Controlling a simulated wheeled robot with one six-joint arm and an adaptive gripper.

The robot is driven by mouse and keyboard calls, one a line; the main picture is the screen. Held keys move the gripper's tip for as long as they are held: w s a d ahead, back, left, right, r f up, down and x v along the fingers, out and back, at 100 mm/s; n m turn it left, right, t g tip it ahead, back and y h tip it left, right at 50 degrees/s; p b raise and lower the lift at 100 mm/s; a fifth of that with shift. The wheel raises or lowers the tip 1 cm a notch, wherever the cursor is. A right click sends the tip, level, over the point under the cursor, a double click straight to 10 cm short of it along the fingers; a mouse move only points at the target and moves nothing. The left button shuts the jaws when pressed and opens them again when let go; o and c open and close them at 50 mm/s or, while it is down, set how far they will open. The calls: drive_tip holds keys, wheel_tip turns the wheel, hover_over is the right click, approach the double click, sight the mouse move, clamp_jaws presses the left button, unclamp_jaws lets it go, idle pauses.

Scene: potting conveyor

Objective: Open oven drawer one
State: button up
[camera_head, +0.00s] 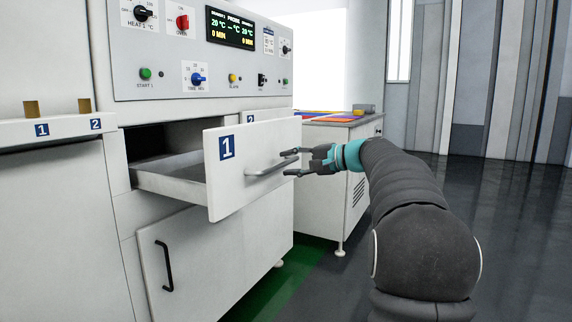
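Oven drawer one (240,190) is a white drawer with a blue "1" label (226,147) on its front. It stands pulled well out of the cabinet, with its grey inside and a dark opening showing behind the front. Its horizontal grey bar handle (268,168) is on the right part of the front. My gripper (291,162) is at the right end of this handle, with its two dark fingers spread, one higher and one lower. I cannot tell whether either finger touches the handle.
The control panel (205,50) with knobs and a display is above the drawer. A lower door (210,255) with a black handle is beneath it. A white side cabinet (330,170) stands behind my gripper.

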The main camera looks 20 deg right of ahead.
drive_tip(key=v, duration=1)
